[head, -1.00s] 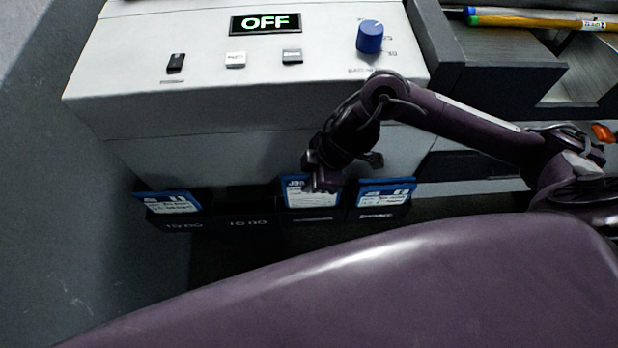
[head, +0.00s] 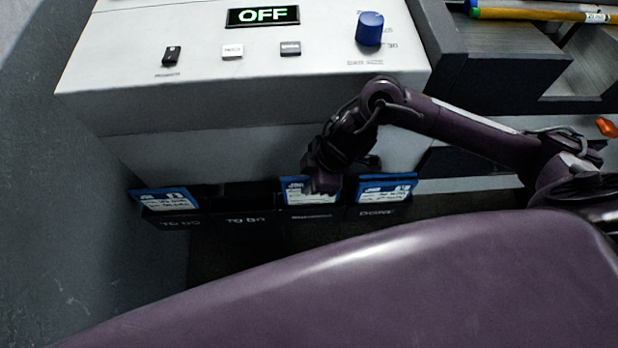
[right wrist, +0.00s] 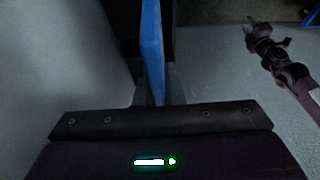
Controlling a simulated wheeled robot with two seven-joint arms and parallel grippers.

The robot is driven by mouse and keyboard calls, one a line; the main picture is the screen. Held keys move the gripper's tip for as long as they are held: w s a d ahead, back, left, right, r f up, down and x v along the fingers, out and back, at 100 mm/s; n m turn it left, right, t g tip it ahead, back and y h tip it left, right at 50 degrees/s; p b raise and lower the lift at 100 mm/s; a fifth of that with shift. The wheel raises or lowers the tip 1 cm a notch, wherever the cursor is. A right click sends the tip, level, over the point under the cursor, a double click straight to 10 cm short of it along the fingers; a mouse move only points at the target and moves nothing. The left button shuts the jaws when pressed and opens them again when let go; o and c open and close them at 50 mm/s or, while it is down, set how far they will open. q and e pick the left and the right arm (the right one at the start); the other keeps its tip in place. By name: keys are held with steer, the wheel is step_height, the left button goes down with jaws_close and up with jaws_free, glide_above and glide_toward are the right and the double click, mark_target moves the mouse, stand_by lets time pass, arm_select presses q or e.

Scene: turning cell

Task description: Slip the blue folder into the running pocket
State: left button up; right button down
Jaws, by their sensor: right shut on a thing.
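A blue folder with a white label (head: 294,190) stands at the third pocket from the left, the running pocket (head: 311,213), whose label is blurred. My right gripper (head: 322,183) reaches down from the right and is shut on this folder near its top edge, covering its right part. The folder's lower part is hidden by the pocket front or lines up with it; I cannot tell how deep it sits. In the right wrist view the folder (right wrist: 153,45) shows edge-on as a blue strip between the fingers. My left gripper (right wrist: 262,38) shows small there, its jaws unclear.
Similar blue folders stand in the leftmost pocket (head: 165,200) and the rightmost pocket (head: 386,190). The second pocket (head: 250,220) shows no folder. The pale machine panel (head: 240,95) above carries an OFF display (head: 263,16), several switches and a blue knob (head: 369,29).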

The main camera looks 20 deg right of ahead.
steer(key=c, duration=1)
jaws_free()
steer(key=shift+o, duration=0.2)
step_height(320, 180, up, 10)
steer(key=p, duration=1.1)
steer(key=shift+s, duration=0.1)
stand_by(0.3)
